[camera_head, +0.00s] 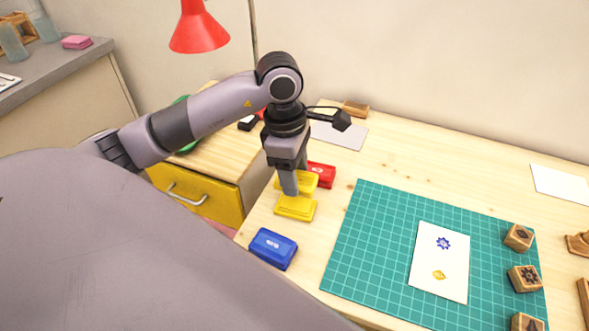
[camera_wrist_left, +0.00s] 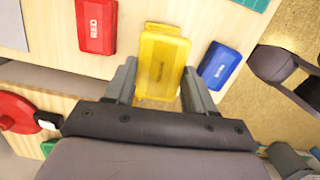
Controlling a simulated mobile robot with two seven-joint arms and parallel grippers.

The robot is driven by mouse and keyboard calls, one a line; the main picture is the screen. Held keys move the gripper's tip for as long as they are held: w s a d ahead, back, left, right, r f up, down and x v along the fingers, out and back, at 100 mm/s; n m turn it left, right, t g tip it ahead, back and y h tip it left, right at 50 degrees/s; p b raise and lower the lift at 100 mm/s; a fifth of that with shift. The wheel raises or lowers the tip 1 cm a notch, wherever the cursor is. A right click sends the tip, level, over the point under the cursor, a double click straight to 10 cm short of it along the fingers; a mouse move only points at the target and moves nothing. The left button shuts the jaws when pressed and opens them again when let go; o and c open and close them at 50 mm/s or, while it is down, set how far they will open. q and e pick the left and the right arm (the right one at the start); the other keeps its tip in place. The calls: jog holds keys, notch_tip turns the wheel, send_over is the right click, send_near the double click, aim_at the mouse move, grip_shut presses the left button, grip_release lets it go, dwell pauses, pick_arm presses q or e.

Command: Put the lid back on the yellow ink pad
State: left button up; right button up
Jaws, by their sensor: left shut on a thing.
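My left gripper (camera_head: 291,188) points down and is shut on the yellow lid (camera_head: 309,182). The yellow ink pad (camera_head: 295,209) lies on the wooden table just in front of and below the lid in the head view. The lid looks held above the table, apart from the pad; the exact height is hard to tell. In the left wrist view the lid (camera_wrist_left: 163,62) sits between the two fingers (camera_wrist_left: 160,82), tilted slightly in the picture, and covers most of what lies below. Yellow edges show past its far and near ends. My right gripper is not seen.
A closed red ink pad (camera_head: 321,174) stands close behind the lid. A blue ink pad (camera_head: 273,248) lies nearer, by the table's left edge. A green cutting mat (camera_head: 375,235) with a stamped card (camera_head: 440,262) and wooden stamps (camera_head: 518,237) fills the right.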

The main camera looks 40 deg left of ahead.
aim_at(296, 203)
pick_arm(q)
jog(key=shift+f+b, duration=0.25)
jog(key=shift+b, duration=0.1)
notch_tip(296, 203, down, 2)
jog(key=shift+f+b, duration=0.1)
jog(key=shift+b, duration=0.9)
notch_tip(296, 203, down, 2)
jog(key=shift+f+b, duration=0.15)
jog(key=shift+b, duration=0.95)
jog(key=shift+f, duration=0.25)
jog(key=shift+f+b, duration=0.1)
jog(key=shift+b, duration=0.2)
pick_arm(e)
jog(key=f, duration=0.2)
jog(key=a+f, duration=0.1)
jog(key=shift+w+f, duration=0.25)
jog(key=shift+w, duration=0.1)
pick_arm(q)
jog(key=shift+b, duration=0.3)
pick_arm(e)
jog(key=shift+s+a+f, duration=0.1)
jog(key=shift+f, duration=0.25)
pick_arm(q)
jog(key=shift+f+b, duration=0.6)
jog(key=shift+b, duration=0.25)
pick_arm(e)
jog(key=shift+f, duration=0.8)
